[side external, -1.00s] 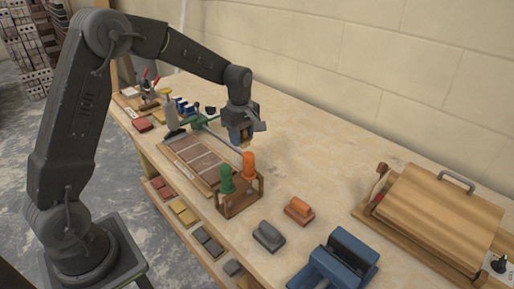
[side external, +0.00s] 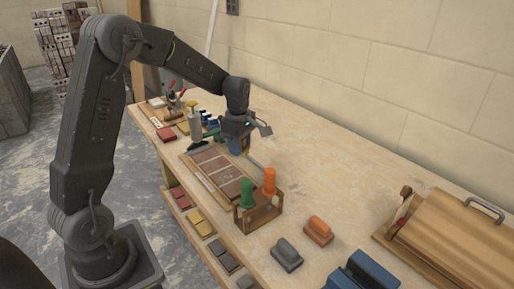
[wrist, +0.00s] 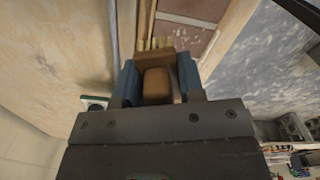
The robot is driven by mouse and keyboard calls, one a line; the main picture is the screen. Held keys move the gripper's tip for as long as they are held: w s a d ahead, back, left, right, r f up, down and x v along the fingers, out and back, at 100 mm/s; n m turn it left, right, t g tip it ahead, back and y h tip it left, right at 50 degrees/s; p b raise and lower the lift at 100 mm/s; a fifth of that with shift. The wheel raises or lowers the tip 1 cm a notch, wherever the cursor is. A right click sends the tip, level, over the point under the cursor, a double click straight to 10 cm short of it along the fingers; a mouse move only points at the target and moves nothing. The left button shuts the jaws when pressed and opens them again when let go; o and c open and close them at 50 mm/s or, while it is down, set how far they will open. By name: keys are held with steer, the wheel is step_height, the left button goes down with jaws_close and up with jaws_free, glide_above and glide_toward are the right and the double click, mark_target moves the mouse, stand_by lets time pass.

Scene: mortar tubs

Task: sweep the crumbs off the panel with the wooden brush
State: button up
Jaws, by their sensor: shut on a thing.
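The panel (side external: 207,162) is a flat board of brown brick-like slabs with pale joint lines, lying on the bench; a corner of it (wrist: 183,43) shows in the wrist view. My gripper (side external: 239,145) is low by the panel's far side. In the wrist view its blue fingers are shut on the handle of the wooden brush (wrist: 157,86). The brush's block and pale bristles point away from the gripper, beside the panel's edge strip. I cannot tell whether the bristles touch anything.
A wooden rack (side external: 262,212) with a green and an orange tool stands close at the panel's near end. An orange block (side external: 317,231) and a grey block (side external: 286,254) lie beyond. A wooden-lidded box (side external: 455,235) is at right. Several tools crowd the bench's far end.

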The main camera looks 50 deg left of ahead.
mark_target(238, 184)
steer(key=s+a+n, duration=0.4)
steer(key=s+n, duration=0.1)
steer(key=shift+w+a+f, duration=0.1)
steer(key=shift+w+f, duration=0.05)
steer(key=shift+f, duration=3.4)
steer(key=shift+d+f, duration=0.55)
steer(key=shift+f, duration=0.05)
steer(key=shift+c, duration=0.4)
steer(key=shift+d, duration=3)
steer(key=shift+w+d, duration=0.15)
steer(key=shift+w, duration=0.1)
steer(key=shift+w+a, duration=0.2)
steer(key=shift+w, duration=0.05)
steer(key=shift+a, duration=3.5)
steer(key=shift+w, duration=0.2)
steer(key=shift+w+d, duration=0.2)
steer(key=shift+w, duration=0.05)
steer(key=shift+s+d, duration=0.1)
steer(key=shift+d, duration=3.35)
steer(key=shift+r, duration=4.15)
